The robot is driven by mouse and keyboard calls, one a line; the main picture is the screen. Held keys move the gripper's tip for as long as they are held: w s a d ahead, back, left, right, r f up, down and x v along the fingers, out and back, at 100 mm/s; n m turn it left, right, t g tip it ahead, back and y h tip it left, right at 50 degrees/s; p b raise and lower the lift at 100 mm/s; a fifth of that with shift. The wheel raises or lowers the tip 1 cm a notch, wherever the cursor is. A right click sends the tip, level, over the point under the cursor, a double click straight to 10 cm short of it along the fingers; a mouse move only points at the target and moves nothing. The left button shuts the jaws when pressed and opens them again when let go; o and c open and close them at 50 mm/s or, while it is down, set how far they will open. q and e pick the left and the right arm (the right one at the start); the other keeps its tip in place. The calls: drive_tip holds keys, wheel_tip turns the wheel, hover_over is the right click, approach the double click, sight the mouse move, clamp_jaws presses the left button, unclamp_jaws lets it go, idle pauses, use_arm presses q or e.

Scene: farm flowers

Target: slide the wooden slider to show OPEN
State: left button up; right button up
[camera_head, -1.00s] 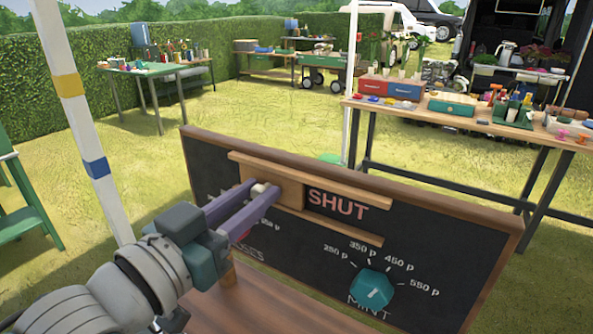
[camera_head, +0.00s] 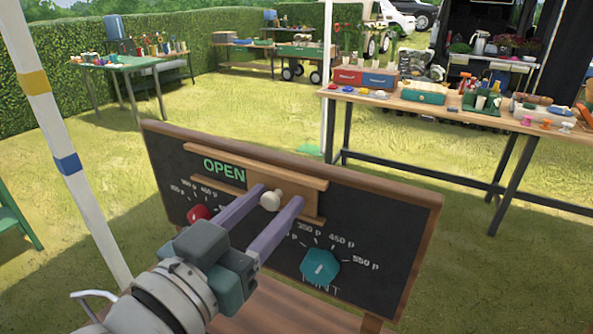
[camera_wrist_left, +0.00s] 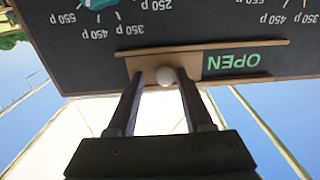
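The wooden slider (camera_head: 290,187) sits at the right end of its rails on the blackboard (camera_head: 385,225). Green letters reading OPEN (camera_head: 224,169) show to its left. A pale round knob (camera_head: 270,201) sticks out of the slider. My left gripper (camera_head: 272,203) is open, with one purple finger on each side of the knob and a gap to it. The left wrist view shows the slider (camera_wrist_left: 165,61) upside down, with the knob (camera_wrist_left: 165,77) between the fingertips and OPEN beside it. My right gripper is not in view.
A red dial (camera_head: 199,214) and a teal dial (camera_head: 320,266) with price marks sit on the board below the rails. A white pole (camera_head: 62,150) stands at left. A long table (camera_head: 400,103) with goods stands behind. Grass lies between.

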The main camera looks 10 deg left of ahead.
use_arm(q)
drive_tip(key=shift+o, duration=0.3)
drive_tip(key=shift+a, duration=0.1)
drive_tip(key=shift+s, duration=0.1)
drive_tip(key=v, duration=0.9)
drive_tip(key=shift+s+a, duration=0.15)
drive_tip(key=shift+s, duration=0.15)
drive_tip(key=s+a+f+n+g+y, duration=0.1)
drive_tip(key=s+a+f+g+y, duration=0.2)
drive_tip(key=s+g, duration=0.45)
drive_tip(key=s+a+f+n+g+y, duration=0.1)
drive_tip(key=s+a+f+g+y, duration=0.25)
drive_tip(key=s+g, duration=0.35)
wheel_tip(320, 180, up, 37)
drive_tip(key=t+p, duration=0.1)
drive_tip(key=p, duration=3.4)
drive_tip(key=shift+s+f, duration=0.2)
drive_tip(key=shift+s, duration=0.05)
